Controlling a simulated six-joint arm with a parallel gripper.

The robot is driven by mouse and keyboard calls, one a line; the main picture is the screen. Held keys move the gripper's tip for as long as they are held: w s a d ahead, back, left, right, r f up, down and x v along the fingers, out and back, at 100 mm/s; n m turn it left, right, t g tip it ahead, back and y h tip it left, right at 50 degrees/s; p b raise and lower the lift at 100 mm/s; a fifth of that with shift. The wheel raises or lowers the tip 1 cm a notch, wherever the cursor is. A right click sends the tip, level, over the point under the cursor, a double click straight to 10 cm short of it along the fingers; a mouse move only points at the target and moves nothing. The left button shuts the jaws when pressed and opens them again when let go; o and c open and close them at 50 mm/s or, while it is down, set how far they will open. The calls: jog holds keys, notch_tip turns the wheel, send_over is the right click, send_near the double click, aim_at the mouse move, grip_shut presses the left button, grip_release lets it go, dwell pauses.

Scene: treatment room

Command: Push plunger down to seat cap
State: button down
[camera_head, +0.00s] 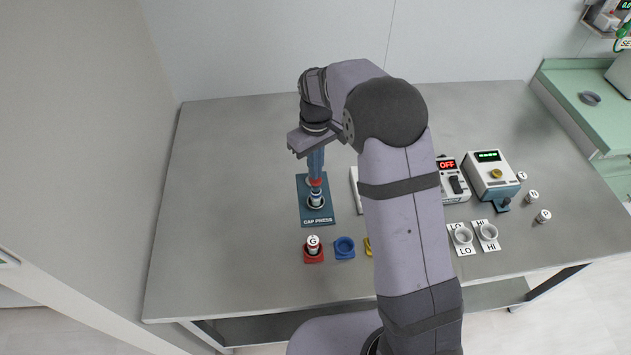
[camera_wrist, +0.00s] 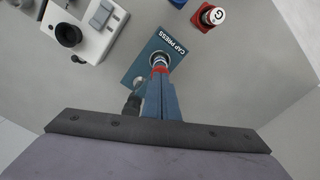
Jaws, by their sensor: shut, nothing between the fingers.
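The cap press is a blue plate labelled CAP PRESS (camera_head: 317,221) on the grey table; it also shows in the wrist view (camera_wrist: 172,42). A vial (camera_head: 316,200) stands upright in the press's round seat. The red plunger (camera_head: 315,184) is right above the vial; its red edge shows in the wrist view (camera_wrist: 158,69). My gripper (camera_head: 315,177) points straight down with its blue fingers shut and empty. The fingertips (camera_wrist: 158,74) are at the plunger's top and appear to touch it. The cap under the plunger is mostly hidden.
A vial marked G (camera_head: 313,243) stands in a red holder, beside an empty blue holder (camera_head: 345,247) and a partly hidden yellow one. The table's left is clear.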

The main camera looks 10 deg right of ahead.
jog(key=shift+f+b, duration=0.45)
jog(key=shift+f, duration=0.4)
dwell(0.7)
jog(key=shift+s+f, duration=0.2)
jog(key=shift+f, duration=0.05)
dwell(0.4)
jog(key=shift+w+r+p, duration=0.1)
jog(key=shift+r+p, duration=0.55)
jog(key=shift+r, duration=0.1)
notch_tip(320, 180, up, 7)
jog(key=p, duration=0.5)
jog(key=shift+w+f, duration=0.1)
jog(key=shift+f, duration=0.05)
